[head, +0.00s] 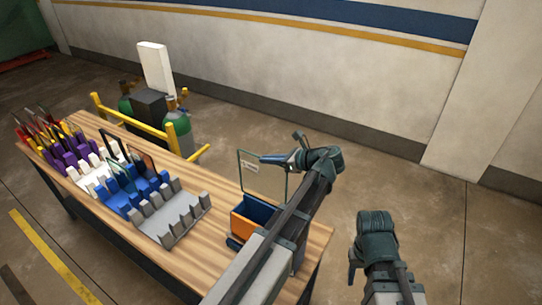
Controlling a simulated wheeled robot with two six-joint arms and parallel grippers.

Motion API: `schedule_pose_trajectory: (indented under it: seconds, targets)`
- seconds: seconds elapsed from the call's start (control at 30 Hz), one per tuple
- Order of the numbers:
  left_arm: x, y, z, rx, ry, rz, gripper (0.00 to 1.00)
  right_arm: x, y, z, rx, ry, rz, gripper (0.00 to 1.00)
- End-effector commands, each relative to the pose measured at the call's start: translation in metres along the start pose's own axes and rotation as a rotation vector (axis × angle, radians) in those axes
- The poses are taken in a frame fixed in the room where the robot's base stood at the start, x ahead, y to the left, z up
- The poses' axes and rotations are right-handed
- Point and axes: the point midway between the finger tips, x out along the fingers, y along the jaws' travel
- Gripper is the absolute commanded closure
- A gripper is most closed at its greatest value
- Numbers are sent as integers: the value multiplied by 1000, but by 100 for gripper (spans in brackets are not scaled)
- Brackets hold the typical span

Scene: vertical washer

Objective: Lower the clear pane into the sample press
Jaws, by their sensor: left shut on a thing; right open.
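The clear pane (262,180) stands upright near the right end of the wooden table, with a small white label on its left part. My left gripper (268,160) is shut on the pane near its upper edge. An open-topped orange and blue box (243,226), which looks like the sample press, sits on the table just below the pane. The pane's lower edge is at the box's far rim in the picture; I cannot tell whether it is inside or above. My arm hides the box's right part. My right gripper (354,266) is open and empty, off the table to the right.
On the wooden table (222,240) stand a grey slotted rack (172,222), a blue rack (140,195) holding panes, and white and purple racks farther left. Gas cylinders (178,130) and a yellow rail stand behind. Floor right of the table is clear.

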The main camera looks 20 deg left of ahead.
Motion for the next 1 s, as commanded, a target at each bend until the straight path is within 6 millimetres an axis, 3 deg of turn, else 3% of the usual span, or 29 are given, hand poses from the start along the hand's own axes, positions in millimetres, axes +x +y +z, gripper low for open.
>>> schedule_pose_trajectory:
  seconds: [0.47, 1.0]
  targets:
    - [3, 0, -8, 0, -3, 0, 100, 9, -1, 0, -1, 0, 0, 50]
    - [17, 0, -41, 0, -3, 0, 100, 45, -4, -3, -5, 2, 1, 50]
